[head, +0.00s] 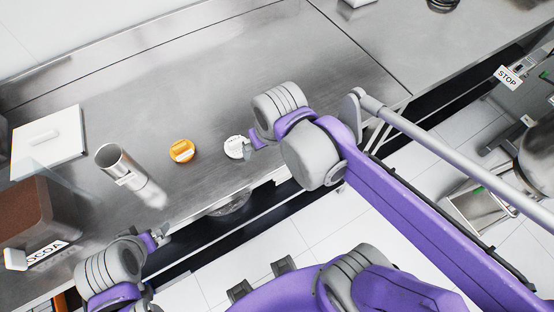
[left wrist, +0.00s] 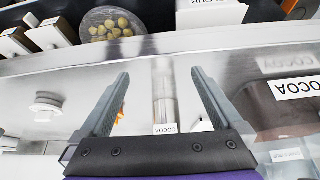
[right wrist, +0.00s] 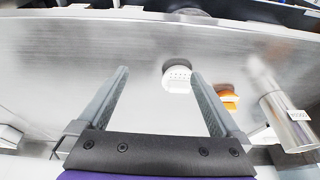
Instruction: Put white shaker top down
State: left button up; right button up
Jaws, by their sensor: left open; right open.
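The white shaker top (head: 235,147) lies on the steel counter near its front edge. Its perforated face shows in the right wrist view (right wrist: 177,78), just inside the right-hand finger tip. My right gripper (head: 251,146) is open, its fingertips right beside the top in the head view; I cannot tell whether they touch it. The fingers also show in the right wrist view (right wrist: 160,74). My left gripper (head: 162,237) is open and empty at the counter's front edge. In the left wrist view (left wrist: 159,76), the steel shaker shows between its fingers.
An orange shaker top (head: 182,151) lies left of the white one. The open steel cocoa shaker (head: 120,165) stands further left. A cocoa container (head: 40,220) and a white box (head: 48,141) are at the left end. The counter behind the tops is clear.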

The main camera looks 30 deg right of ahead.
jog(key=s+f, duration=0.1)
jog(key=s+d+f+t, duration=0.1)
jog(key=s+f, duration=0.1)
jog(key=s+d+f+t, duration=0.1)
jog(key=s+f, duration=0.1)
jog(key=shift+f, duration=0.15)
